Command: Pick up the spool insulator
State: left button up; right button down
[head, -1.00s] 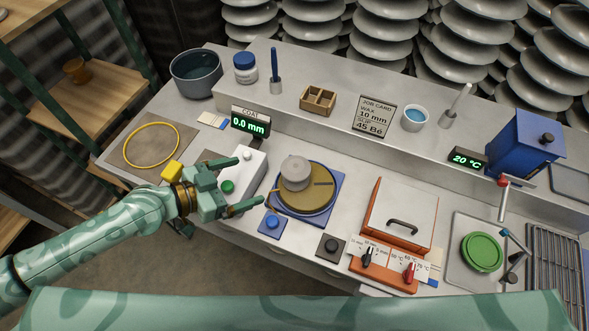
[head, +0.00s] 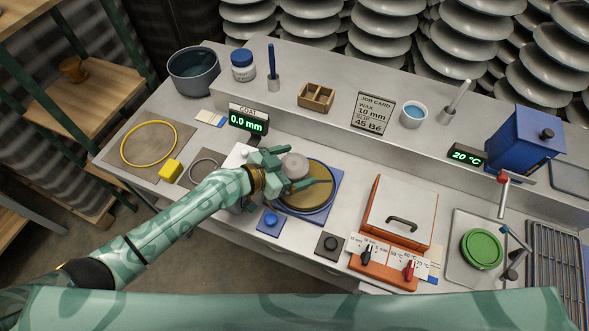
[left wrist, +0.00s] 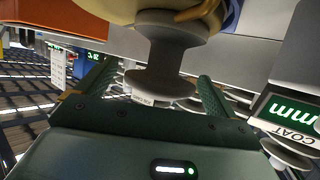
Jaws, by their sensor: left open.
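The grey spool insulator (head: 294,165) stands on the round tan turntable (head: 291,204). My left gripper (head: 306,168) is open, with one finger on each side of the spool. In the left wrist view the spool lies between the spread fingers of my left gripper (left wrist: 152,90), with a gap visible on both sides. Part of the spool is hidden by the gripper in the head view. My right gripper is not in view.
Close to the left arm are a COAT display (head: 248,120), a yellow block (head: 171,169) and a blue button box (head: 270,221). An orange-edged lidded box (head: 400,205) stands to the right. A raised ledge with a wooden tray (head: 316,97) runs behind.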

pick_arm(q)
jog(key=c, duration=1.3)
jog(key=shift+c, duration=0.2)
jog(key=shift+r, duration=0.1)
